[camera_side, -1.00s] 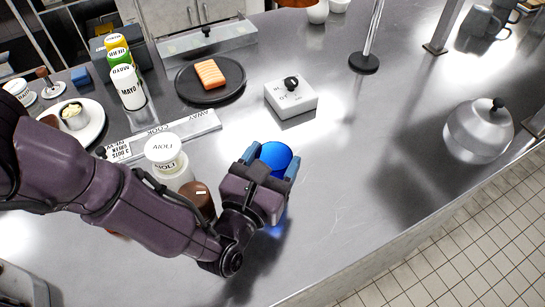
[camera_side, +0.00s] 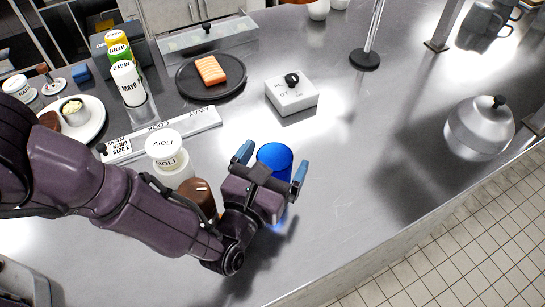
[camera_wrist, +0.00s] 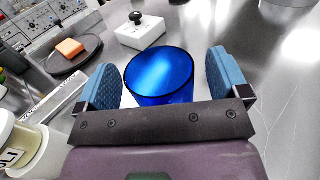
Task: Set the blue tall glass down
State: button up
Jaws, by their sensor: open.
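The blue tall glass (camera_side: 275,158) stands upright on the steel counter, with its lower part hidden behind my gripper in the side view. My gripper (camera_side: 271,170) is open around the glass, one blue finger on each side. In the wrist view the glass (camera_wrist: 160,76) sits between the open fingers of my gripper (camera_wrist: 165,80), with a visible gap on both sides.
An AIOLI jar (camera_side: 167,155) and a brown-lidded jar (camera_side: 198,192) stand close to the left of my gripper. A white box with a black knob (camera_side: 291,95) lies behind the glass. The counter (camera_side: 350,190) right of the glass is clear.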

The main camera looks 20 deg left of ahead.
notch_tip(320, 180, up, 20)
jog(key=f, duration=0.1)
jog(key=w+a+n+y, duration=0.1)
jog(key=a+n+y, duration=0.15)
jog(key=a, duration=0.95)
jog(key=w+a+n+y, duration=0.2)
jog(key=a+y, duration=0.2)
jog(key=a, duration=0.7)
jog(key=s+a+f+n+g+y, duration=0.2)
jog(key=s+a+n+g+y, duration=0.35)
jog(key=a+n, duration=0.25)
jog(key=s+a+n+g+h, duration=0.1)
jog(key=s+a+n+g, duration=0.4)
jog(key=s+n+g, duration=0.4)
jog(key=s+r+n+t+h, duration=0.2)
jog(key=s+r+n+h, duration=0.7)
jog(key=n, duration=0.6)
jog(key=shift+s+r, duration=0.35)
jog(key=shift+s, duration=0.15)
jog(key=shift+n, duration=0.25)
